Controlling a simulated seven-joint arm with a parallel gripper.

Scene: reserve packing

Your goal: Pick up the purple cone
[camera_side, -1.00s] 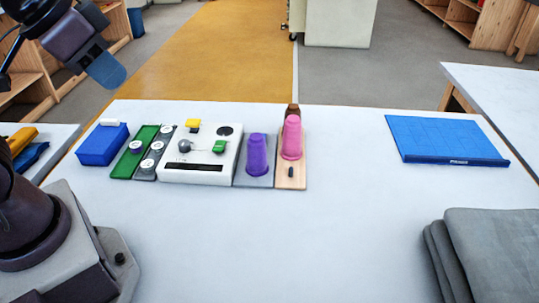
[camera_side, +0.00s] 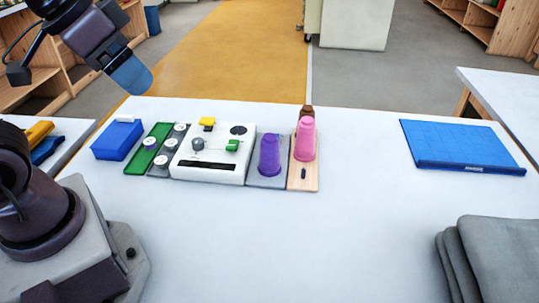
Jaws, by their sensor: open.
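The purple cone (camera_side: 269,156) stands upright on a grey plate (camera_side: 262,181) near the middle of the white table. It has a rounded top and ribbed sides. My gripper (camera_side: 132,76) is at the upper left, raised above the table's far left edge. It is well to the left of the purple cone and apart from it. Its blue finger end is seen from the side, pointing down and right, and nothing shows in it.
A pink cone (camera_side: 305,140) on a wooden board (camera_side: 303,184) stands close right of the purple cone. A white switch box (camera_side: 210,157) is close on its left. Further left are a green tray (camera_side: 146,153) and a blue box (camera_side: 117,142). The right-middle table is clear before a blue mat (camera_side: 462,145).

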